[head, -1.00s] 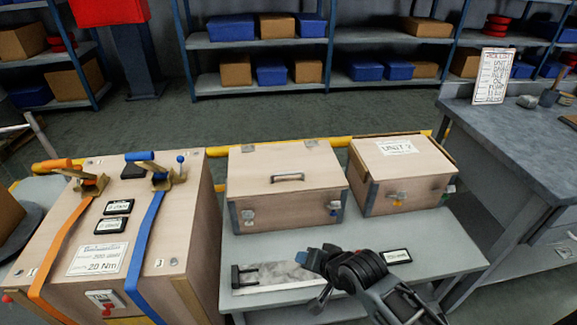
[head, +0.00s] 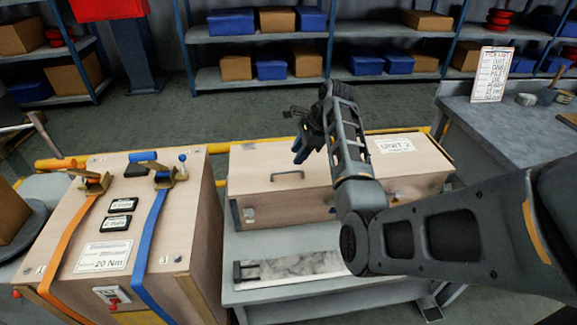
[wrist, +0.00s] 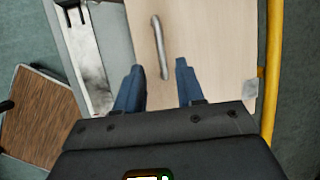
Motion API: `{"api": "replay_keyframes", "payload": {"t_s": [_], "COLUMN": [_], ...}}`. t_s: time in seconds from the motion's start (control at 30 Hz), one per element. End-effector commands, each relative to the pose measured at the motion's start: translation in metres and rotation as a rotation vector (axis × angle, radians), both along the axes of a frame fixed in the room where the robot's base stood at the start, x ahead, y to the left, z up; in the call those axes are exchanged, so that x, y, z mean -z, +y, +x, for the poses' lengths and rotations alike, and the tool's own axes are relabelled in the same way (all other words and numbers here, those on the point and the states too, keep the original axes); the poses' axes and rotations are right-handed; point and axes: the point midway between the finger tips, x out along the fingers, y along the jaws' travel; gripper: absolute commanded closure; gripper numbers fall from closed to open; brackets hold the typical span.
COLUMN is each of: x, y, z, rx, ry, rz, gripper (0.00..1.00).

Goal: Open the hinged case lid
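A pale wooden case (head: 285,208) with a hinged lid stands on the grey bench. Its lid (head: 252,177) looks closed, with a dark bar handle (head: 287,176) on top. The handle also shows in the wrist view as a grey bar (wrist: 160,47). My gripper (head: 301,152) is above the lid, right of the handle in the head view. In the wrist view its two blue fingers (wrist: 160,68) are apart and empty. The handle lies ahead, between their lines, and is not gripped.
A tray-like plate (head: 290,267) lies in front of the case. A strapped crate (head: 105,245) stands at left. A yellow rail (head: 222,183) runs behind.

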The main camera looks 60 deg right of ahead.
Motion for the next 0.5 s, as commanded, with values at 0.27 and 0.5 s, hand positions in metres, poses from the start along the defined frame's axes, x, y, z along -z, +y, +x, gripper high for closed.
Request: {"api": "replay_keyframes", "payload": {"t_s": [0.27,0.5], "x": [0.03,0.059], "y": [0.004,0.008], "z": [0.013,0.027], "rx": [0.001,0.0], "ry": [0.004,0.003], "rz": [0.007,0.005], "gripper": [0.62,0.62]}}
